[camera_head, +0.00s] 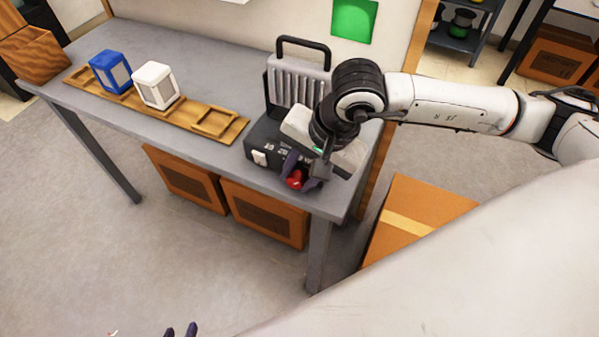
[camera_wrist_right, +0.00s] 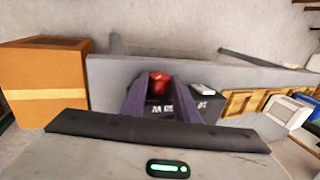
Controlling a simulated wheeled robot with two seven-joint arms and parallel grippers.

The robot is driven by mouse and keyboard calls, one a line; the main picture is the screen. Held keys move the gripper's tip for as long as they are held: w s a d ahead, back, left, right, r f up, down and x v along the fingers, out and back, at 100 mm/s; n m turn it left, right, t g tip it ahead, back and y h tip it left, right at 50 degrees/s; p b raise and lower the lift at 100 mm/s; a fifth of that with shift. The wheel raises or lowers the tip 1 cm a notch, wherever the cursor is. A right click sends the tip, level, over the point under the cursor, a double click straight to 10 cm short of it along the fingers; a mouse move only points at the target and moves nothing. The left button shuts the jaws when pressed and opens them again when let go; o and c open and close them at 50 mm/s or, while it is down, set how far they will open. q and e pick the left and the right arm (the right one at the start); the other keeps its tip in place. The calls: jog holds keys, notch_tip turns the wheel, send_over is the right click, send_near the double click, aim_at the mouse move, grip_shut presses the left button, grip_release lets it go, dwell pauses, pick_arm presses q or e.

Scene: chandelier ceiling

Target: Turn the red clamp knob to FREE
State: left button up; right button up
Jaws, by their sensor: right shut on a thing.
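The red clamp knob (camera_head: 295,179) is on the front of a dark machine (camera_head: 262,140) with a ribbed grey part and a black handle, at the right end of the table. My right gripper (camera_head: 301,172) is shut on the knob, its purple fingers on either side of it. The knob shows between the fingers in the right wrist view (camera_wrist_right: 159,83). Printed lettering on the machine's face is partly hidden, and I cannot read the knob's setting. My left gripper (camera_head: 181,330) shows only as dark fingertips at the bottom edge; its opening is unclear.
A wooden tray (camera_head: 185,119) on the grey table (camera_head: 215,75) holds a blue block (camera_head: 110,72) and a white block (camera_head: 155,86); its right compartment looks empty. Cardboard boxes (camera_head: 265,212) stand under the table, and another box (camera_head: 415,215) stands to its right.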

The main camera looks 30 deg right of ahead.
jog(key=shift+w+a+r+g+h, duration=0.1)
jog(key=shift+w+a+g+h, duration=0.05)
jog(key=shift+g+h, duration=0.3)
jog(key=shift+w+a+r+g+h, duration=0.15)
jog(key=shift+g+h, duration=0.2)
jog(key=shift+g, duration=0.2)
jog(key=shift+w+a+f+g+h+b, duration=0.15)
jog(key=shift+g+h+b, duration=0.1)
jog(key=shift+g+h, duration=0.4)
jog(key=shift+w+f+g+h+b, duration=0.1)
jog(key=shift+g+h+b, duration=0.15)
jog(key=shift+g+h, duration=0.35)
jog(key=shift+r+g, duration=0.1)
jog(key=shift+g, duration=0.15)
jog(key=o, duration=1.1)
jog(key=shift+c, duration=0.2)
jog(key=v, duration=1)
jog(key=shift+w+r, duration=0.1)
jog(key=shift+r, duration=0.05)
